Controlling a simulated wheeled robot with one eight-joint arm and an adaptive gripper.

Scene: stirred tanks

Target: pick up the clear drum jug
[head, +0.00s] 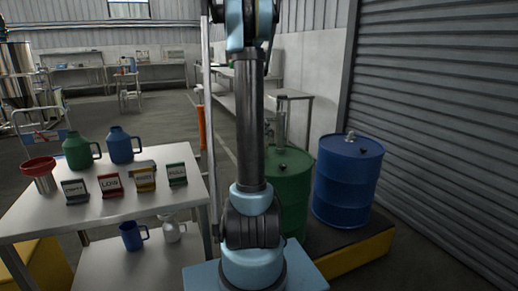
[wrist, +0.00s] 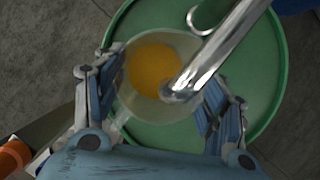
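The clear jug (wrist: 128,108) shows in the wrist view over the green drum (wrist: 262,122), with orange-yellow liquid (wrist: 152,68) inside. I look down on it from above. A shiny metal spout (wrist: 222,48) comes in from the upper right and ends over the jug's mouth. My gripper (wrist: 163,85) has its fingers apart, one on each side of the jug. Whether the pads touch its wall is not clear. In the head view my arm hides the jug and my gripper is out of sight; the green drum (head: 292,185) stands behind the arm.
A blue drum (head: 347,185) stands right of the green one on a yellow-edged pallet (head: 358,258). A table (head: 115,215) at left holds a green jug (head: 78,152), a blue jug (head: 120,146), a red funnel (head: 40,172) and several label signs. A shutter wall (head: 440,110) closes the right.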

